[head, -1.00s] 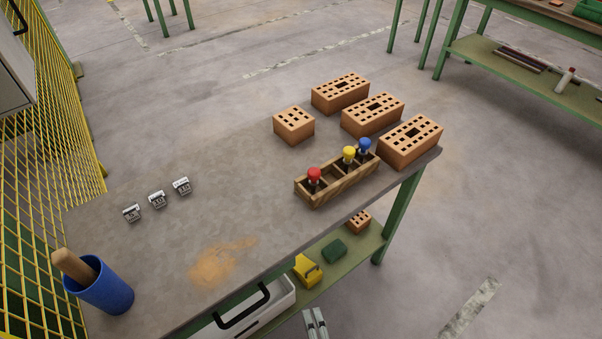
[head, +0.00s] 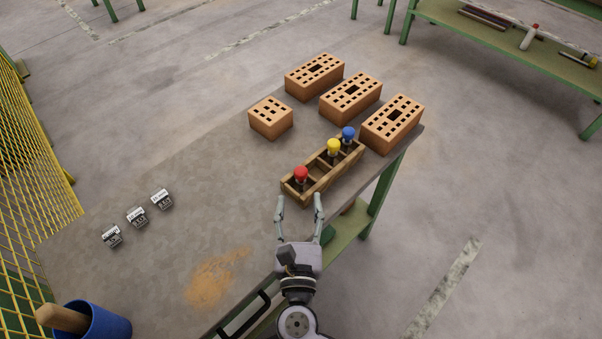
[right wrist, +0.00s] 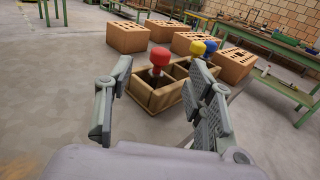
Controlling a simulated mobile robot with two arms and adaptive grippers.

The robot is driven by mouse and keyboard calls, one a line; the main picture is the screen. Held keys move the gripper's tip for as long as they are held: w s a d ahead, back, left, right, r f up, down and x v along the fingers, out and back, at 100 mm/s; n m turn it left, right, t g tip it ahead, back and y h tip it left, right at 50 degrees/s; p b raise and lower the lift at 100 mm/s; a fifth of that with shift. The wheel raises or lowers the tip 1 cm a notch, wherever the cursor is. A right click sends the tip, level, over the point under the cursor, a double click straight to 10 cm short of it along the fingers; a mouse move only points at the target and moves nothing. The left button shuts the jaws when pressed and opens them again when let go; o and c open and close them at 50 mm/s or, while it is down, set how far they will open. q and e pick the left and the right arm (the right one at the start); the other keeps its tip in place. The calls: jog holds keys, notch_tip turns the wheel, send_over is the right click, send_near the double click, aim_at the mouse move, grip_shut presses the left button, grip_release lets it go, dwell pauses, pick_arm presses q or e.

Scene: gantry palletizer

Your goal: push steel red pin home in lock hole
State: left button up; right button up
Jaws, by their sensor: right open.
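The red pin (head: 301,174) stands upright in the near-left compartment of a wooden box (head: 322,184). A yellow pin (head: 333,147) and a blue pin (head: 348,134) stand toward the far end of the box. My right gripper (head: 299,200) is open and empty, just short of the box on the near side, not touching the red pin. Three small metal blocks with labels (head: 137,217) lie at the left; I cannot make out a lock hole. My left gripper is out of view.
Several perforated bricks (head: 350,97) stand behind and right of the box. A blue cup (head: 103,324) with a wooden handle is at the near left. The table (head: 190,165) is clear between the metal blocks and the box. Yellow mesh fencing (head: 30,150) borders the left.

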aim_at(301, 176)
jog(key=w, duration=0.4)
jog(key=shift+w+a+p, duration=0.2)
jog(key=shift+w+p, duration=0.05)
jog(key=shift+p, duration=0.15)
jog(key=shift+w+d, duration=0.15)
jog(key=shift+w, duration=0.2)
jog(key=w, duration=0.1)
jog(key=w+p, duration=0.1)
jog(key=w, duration=0.1)
jog(key=w+p, duration=0.1)
jog(key=shift+w+d+f, duration=0.2)
jog(key=shift+w+d, duration=0.05)
jog(key=shift+w, duration=0.15)
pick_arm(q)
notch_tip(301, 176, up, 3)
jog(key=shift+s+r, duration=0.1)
pick_arm(e)
jog(key=shift+c, duration=0.5)
grip_shut()
